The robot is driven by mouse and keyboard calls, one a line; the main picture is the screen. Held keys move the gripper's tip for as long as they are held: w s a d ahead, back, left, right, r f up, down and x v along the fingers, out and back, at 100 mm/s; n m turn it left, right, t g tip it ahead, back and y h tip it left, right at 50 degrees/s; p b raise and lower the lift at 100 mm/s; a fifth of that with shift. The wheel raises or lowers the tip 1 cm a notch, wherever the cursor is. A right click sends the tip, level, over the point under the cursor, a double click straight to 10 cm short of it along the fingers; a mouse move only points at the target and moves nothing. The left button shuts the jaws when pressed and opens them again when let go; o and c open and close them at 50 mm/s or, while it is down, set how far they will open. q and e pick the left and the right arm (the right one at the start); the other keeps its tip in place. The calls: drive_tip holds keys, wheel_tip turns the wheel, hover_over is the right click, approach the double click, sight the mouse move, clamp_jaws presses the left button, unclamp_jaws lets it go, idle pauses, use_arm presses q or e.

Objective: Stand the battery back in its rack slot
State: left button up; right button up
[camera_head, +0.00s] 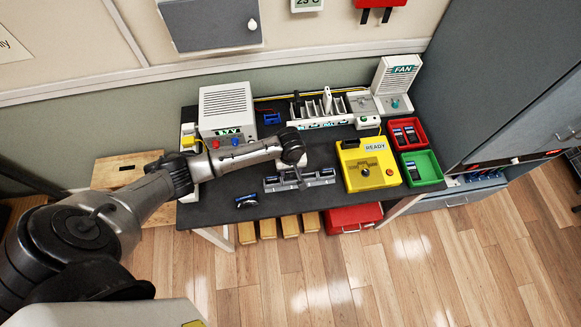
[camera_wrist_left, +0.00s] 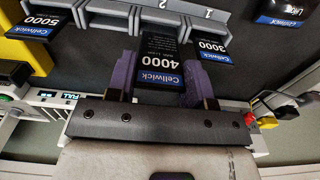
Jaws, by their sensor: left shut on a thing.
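A battery marked Cellwick 4000 (camera_wrist_left: 160,60), black with a blue band, is between the purple fingers of my left gripper (camera_wrist_left: 162,78) in the left wrist view. The gripper is shut on it. In the head view my left gripper (camera_head: 300,181) is over the middle of the grey rack (camera_head: 272,184), hiding much of it. The rack's numbered slots (camera_wrist_left: 187,15) show in the wrist view. A 5000 battery (camera_wrist_left: 45,24) and a 3000 battery (camera_wrist_left: 212,47) are on either side. I cannot tell whether the held battery is seated. My right gripper is not in view.
A yellow tester (camera_head: 369,165) stands right of the rack, with red (camera_head: 421,141) and green (camera_head: 432,183) bins beyond. A white charger strip (camera_head: 320,123) is behind. A blue-and-black item (camera_head: 247,201) lies left on the dark tabletop (camera_head: 215,211).

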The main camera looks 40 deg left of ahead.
sight(291, 174)
use_arm(q)
drive_tip(key=shift+f, duration=0.2)
idle(0.3)
drive_tip(key=shift+f, duration=0.2)
drive_tip(key=shift+f, duration=0.4)
drive_tip(key=shift+f+b, duration=0.3)
drive_tip(key=shift+f, duration=0.05)
drive_tip(key=shift+f, duration=0.7)
drive_tip(key=shift+f, duration=0.15)
drive_tip(key=shift+f, duration=0.15)
